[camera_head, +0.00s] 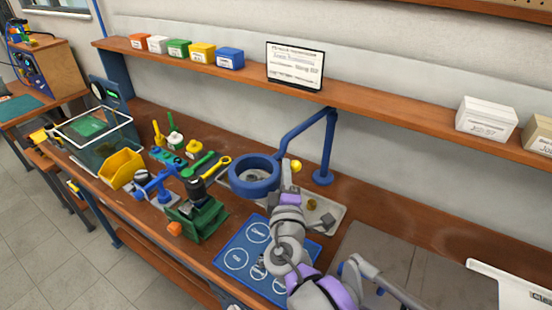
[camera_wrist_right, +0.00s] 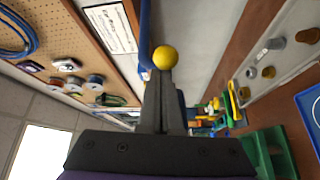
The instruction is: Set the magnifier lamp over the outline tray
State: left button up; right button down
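The blue magnifier lamp has a round ring head (camera_head: 255,187) on a jointed arm from a post (camera_head: 327,150) at the back of the bench. A yellow knob (camera_head: 296,166) shows at the head's right side. My right gripper (camera_head: 289,172) reaches up to it. In the right wrist view the fingers (camera_wrist_right: 165,85) are closed together with the yellow knob (camera_wrist_right: 165,57) at their tips. A pale tray (camera_head: 335,211) with several small fittings lies below and right of the ring, partly hidden by my arm. The ring overlaps the tray's left part in the picture. My left gripper is out of view.
A blue mat with circles (camera_head: 232,261) lies in front of the tray. Left are a green fixture (camera_head: 205,222), tools and a yellow bin (camera_head: 121,169). A shelf (camera_head: 385,113) with boxes runs along the back. A grey panel (camera_head: 400,255) lies right.

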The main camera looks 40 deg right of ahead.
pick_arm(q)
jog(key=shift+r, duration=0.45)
pick_arm(e)
jog(key=shift+s+d, duration=0.25)
jog(key=shift+s, duration=0.35)
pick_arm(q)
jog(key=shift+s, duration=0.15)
pick_arm(e)
jog(key=shift+s+f, duration=0.1)
jog(key=shift+s, duration=0.05)
